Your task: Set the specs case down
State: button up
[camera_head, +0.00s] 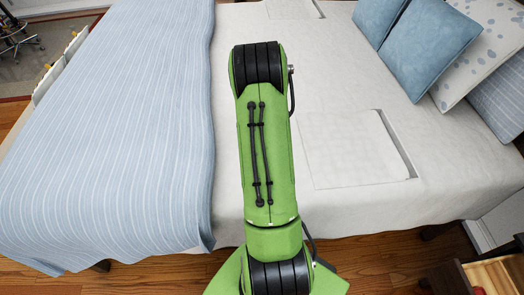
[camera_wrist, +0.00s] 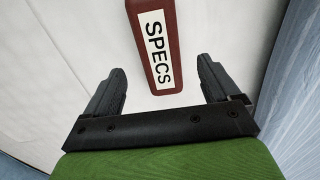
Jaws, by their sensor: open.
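The specs case (camera_wrist: 172,84) is a long reddish-brown case with a white label reading SPECS. It lies on the white bed cover in the wrist view, at the top middle, with its far end cut off by the frame edge. My gripper (camera_wrist: 161,82) is open, with one dark finger on each side of the case's near end and a clear gap between each finger and the case. The case does not show in the head view, where my green arm covers the middle of the bed.
The bed (camera_head: 450,175) has a white cover. A blue striped blanket (camera_head: 110,120) lies over its left side. Blue pillows (camera_head: 430,60) and a spotted pillow (camera_head: 487,40) lie at the upper right. A flat white rectangular panel (camera_head: 350,150) lies right of my arm, with bare cover around it.

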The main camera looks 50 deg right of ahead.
notch_tip(320, 180, up, 7)
jog(key=p, duration=0.1)
jog(key=w+a+r+n+t, duration=0.25)
jog(key=a+r+n, duration=0.25)
jog(key=a+r, duration=1.3)
jog(key=s+a+r+n+t, duration=0.1)
jog(key=s+a+n+t, duration=0.2)
jog(key=s+a, duration=0.9)
jog(key=shift+s+a+r+n, duration=0.25)
jog(key=shift+s+a+n, duration=0.1)
jog(key=shift+a+n, duration=0.7)
